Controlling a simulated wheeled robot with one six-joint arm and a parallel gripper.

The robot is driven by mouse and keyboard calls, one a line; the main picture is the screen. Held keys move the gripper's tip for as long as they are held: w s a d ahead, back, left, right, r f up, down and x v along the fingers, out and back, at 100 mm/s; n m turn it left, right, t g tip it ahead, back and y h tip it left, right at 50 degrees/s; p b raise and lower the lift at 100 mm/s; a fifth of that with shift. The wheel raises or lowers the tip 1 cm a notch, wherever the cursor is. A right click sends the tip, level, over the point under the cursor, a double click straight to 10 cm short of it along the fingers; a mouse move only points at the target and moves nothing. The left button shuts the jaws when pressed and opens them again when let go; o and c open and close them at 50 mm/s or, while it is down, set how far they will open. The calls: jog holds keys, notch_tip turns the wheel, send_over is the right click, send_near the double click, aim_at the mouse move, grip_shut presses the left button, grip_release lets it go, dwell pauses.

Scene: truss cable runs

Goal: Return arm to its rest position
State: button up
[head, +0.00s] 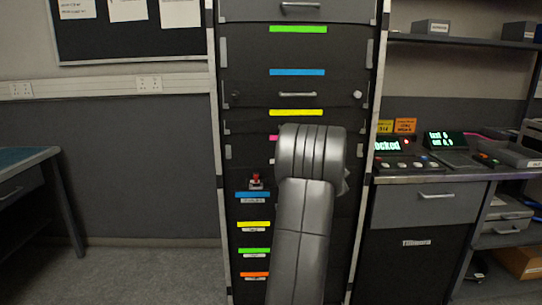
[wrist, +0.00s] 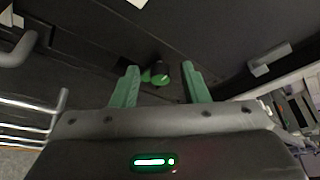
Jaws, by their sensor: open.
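My gripper (wrist: 159,68) shows in the wrist view with its two green fingers apart. Between and beyond the fingertips is a small dark and green knob-like part (wrist: 160,76) against a dark panel. The fingers do not visibly touch it. In the head view my grey arm stands upright in front of the tall black rack (head: 298,53) and bends near the rack's middle. My gripper is hidden behind the arm in that view.
The rack bears coloured label strips and a red-topped switch (head: 256,181). A bench with a lit display (head: 446,140) stands close at right. A table (head: 30,158) is at left. The floor (head: 150,275) between table and rack is clear.

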jog(key=shift+a+f+n+t+h+b, duration=0.1)
jog(key=shift+n+t+h+b, duration=0.35)
jog(key=shift+n+b, duration=0.8)
jog(key=shift+f+n+t+h+b, duration=0.1)
jog(key=shift+n+t+h+b, duration=0.15)
jog(key=shift+n+h+b, duration=0.7)
jog(key=shift+y+b, duration=0.3)
jog(key=shift+b, duration=0.05)
